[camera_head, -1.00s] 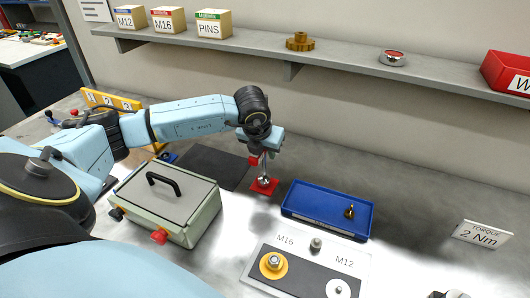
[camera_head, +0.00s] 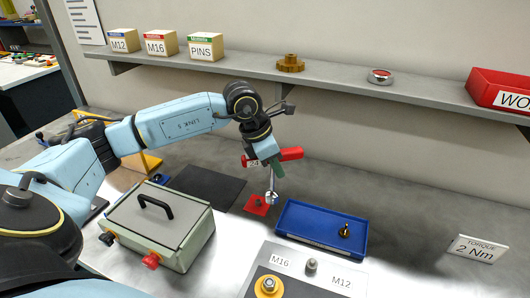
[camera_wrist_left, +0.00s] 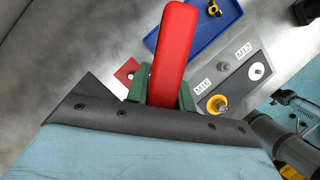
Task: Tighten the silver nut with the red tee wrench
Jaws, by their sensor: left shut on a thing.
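My left gripper (camera_head: 268,158) is shut on the red tee wrench (camera_head: 291,154), gripping its red crossbar. The wrench's silver shank (camera_head: 271,184) points down, its lower end above and beside the red pad (camera_head: 250,208), apart from the plate. In the left wrist view the red handle (camera_wrist_left: 171,50) sits between the green fingers (camera_wrist_left: 160,92) and hides what is below it. A silver-looking nut (camera_head: 268,284) sits in a yellow ring by the M16 label; it also shows in the left wrist view (camera_wrist_left: 217,105). My right gripper is not in view.
A blue tray (camera_head: 290,231) holding a brass part (camera_head: 344,231) lies right of the wrench. A grey stud (camera_head: 311,265) stands on the labelled plate. A lidded case (camera_head: 185,250) is at left, a dark mat (camera_head: 200,187) behind it. A shelf (camera_head: 240,66) runs along the wall.

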